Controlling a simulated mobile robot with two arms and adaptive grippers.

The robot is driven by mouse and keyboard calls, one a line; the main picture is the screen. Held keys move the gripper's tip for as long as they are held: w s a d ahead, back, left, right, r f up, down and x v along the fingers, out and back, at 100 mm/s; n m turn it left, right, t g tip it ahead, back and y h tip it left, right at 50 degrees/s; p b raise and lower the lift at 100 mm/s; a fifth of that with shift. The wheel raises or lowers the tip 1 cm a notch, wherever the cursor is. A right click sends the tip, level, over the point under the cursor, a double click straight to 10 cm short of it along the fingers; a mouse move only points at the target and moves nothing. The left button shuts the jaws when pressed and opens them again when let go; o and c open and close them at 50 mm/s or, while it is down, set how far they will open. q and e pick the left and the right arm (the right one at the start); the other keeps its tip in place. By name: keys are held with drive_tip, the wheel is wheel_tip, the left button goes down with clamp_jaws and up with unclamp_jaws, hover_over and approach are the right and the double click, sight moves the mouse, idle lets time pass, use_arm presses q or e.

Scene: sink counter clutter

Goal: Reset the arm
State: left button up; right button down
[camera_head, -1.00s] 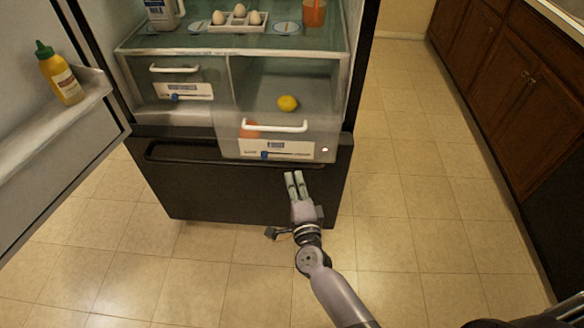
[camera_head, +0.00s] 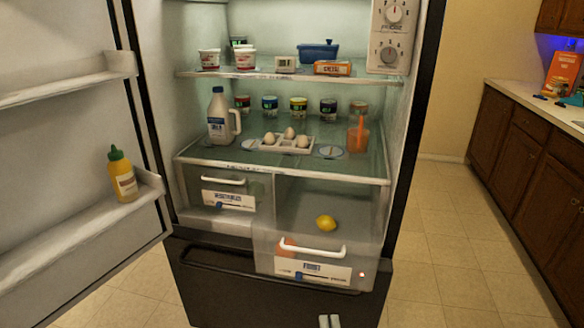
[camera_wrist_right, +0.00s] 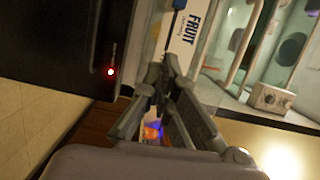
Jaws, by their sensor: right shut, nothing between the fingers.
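Only the fingertips of my right gripper (camera_head: 329,321) show in the head view, at the bottom edge in front of the fridge's black lower front. The fingers are together and hold nothing. In the right wrist view the right gripper (camera_wrist_right: 165,85) is shut, close to the drawer label marked FRUIT (camera_wrist_right: 190,30). The rest of the right arm is out of the head view. My left gripper is in no view.
The fridge stands open. Its right drawer (camera_head: 340,275) is pulled out, with a lemon (camera_head: 326,223) showing. The door (camera_head: 60,190) at left holds a mustard bottle (camera_head: 123,178). Eggs (camera_head: 287,140) and a milk jug (camera_head: 220,118) stand on the shelf. Floor (camera_head: 450,240) at right is clear.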

drive_tip(key=s+d+f+n+g+y+p, duration=0.1)
drive_tip(key=s+f+n+g, duration=0.55)
drive_tip(key=f, duration=0.85)
drive_tip(key=s+d+f+n+g+y+p, duration=0.1)
drive_tip(key=s+f+n+g+y, duration=0.15)
drive_tip(key=s+f+n, duration=0.75)
drive_tip(key=s+d+f+n+g+h, duration=0.1)
drive_tip(key=s+d+f+g, duration=0.1)
drive_tip(key=s+f, duration=0.3)
drive_tip(key=s+d+f+n+g+h, duration=0.1)
drive_tip(key=s+d+f+g, duration=0.2)
drive_tip(key=s, duration=1)
drive_tip(key=s+d+f+n+g+h, duration=0.1)
drive_tip(key=s+d+f+n+g, duration=0.1)
drive_tip(key=s+d+f, duration=0.3)
drive_tip(key=s+f+p, duration=0.1)
drive_tip(key=s+f, duration=0.2)
drive_tip(key=s, duration=0.1)
drive_tip(key=shift+f+g, duration=0.2)
drive_tip(key=shift+g, duration=0.2)
